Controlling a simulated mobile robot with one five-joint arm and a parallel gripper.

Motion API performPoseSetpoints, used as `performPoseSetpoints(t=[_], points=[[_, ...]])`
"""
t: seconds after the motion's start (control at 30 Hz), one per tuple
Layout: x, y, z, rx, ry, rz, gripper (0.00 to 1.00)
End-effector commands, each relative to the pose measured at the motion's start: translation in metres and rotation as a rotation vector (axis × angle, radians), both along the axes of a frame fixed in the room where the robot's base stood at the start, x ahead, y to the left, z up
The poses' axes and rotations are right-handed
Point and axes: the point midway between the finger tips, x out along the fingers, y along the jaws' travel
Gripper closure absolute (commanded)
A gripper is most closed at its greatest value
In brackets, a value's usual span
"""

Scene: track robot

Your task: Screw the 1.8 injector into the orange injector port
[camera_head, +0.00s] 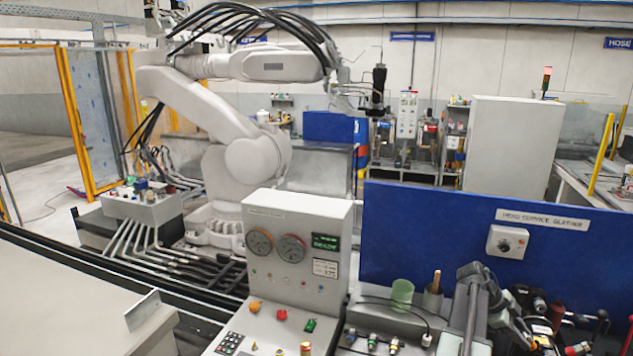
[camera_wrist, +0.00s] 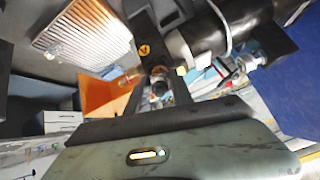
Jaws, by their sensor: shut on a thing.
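In the wrist view, my gripper (camera_wrist: 158,92) is shut on a small metallic fitting (camera_wrist: 158,84). No size mark on the fitting can be read, so I cannot tell whether it is the 1.8 injector. An orange surface (camera_wrist: 103,97) lies to the left of the fingers in that view. I cannot tell whether it belongs to the orange injector port. In the head view, several small fittings (camera_head: 372,341) stand at the front of the bench, and their sizes are unreadable. No orange port is clearly identifiable there.
A control console (camera_head: 297,228) with two gauges stands left of the bench. A green cup (camera_head: 402,292) and a dark cup (camera_head: 432,300) stand before a blue panel (camera_head: 420,225). Dark cluttered items (camera_head: 540,303) lie at right. A large white robot arm (camera_head: 235,140) stands behind.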

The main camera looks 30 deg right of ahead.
Motion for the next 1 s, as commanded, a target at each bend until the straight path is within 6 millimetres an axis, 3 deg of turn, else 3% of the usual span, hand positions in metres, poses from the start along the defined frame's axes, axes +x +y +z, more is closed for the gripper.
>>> performPoseSetpoints(t=[0.17, 0.6, 1.0], points=[[-0.0002, -0.0002, -0.0001, -0.112, -0.091, -0.144, 1.00], [-0.0002, -0.0003, -0.0002, -0.139, -0.113, -0.179, 1.00], [-0.0007, -0.0006, -0.0005, -0.580, -0.473, -0.748, 1.00]])
